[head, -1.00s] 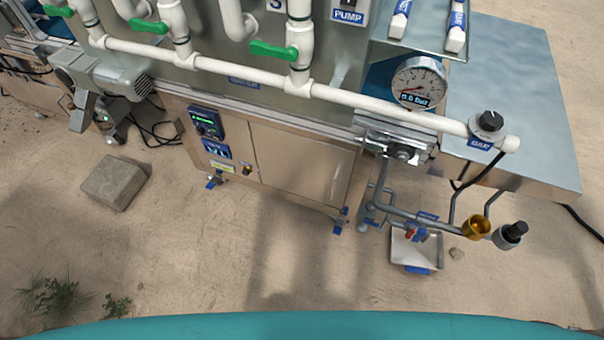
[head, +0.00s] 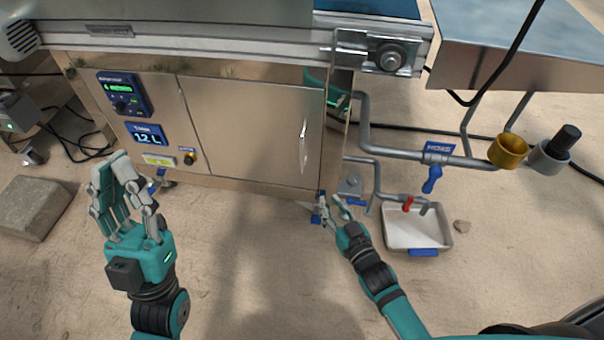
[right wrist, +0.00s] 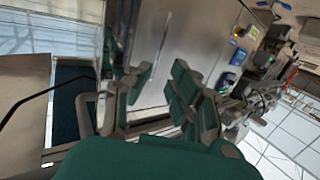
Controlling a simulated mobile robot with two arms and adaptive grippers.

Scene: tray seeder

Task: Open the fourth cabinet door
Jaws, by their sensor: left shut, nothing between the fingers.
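A shut stainless cabinet door (head: 245,132) fills the front of the machine in the head view, with an upright bar handle (head: 303,145) near its right edge. Which number this door has in its row I cannot tell. It also shows in the right wrist view (right wrist: 205,40), beyond the fingers. My right gripper (head: 332,208) is open and empty, below and right of the handle, by the door's lower right corner. Its spread fingers show in the right wrist view (right wrist: 162,90). My left gripper (head: 122,190) is shut and empty, in front of the cabinet's left part.
Left of the door is a control panel with a display (head: 125,93) and a knob. Right of the cabinet are grey pipes with a blue valve (head: 432,180), a white tray (head: 395,240) and a brass cup (head: 508,151). A stone block (head: 30,207) lies at left on sand.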

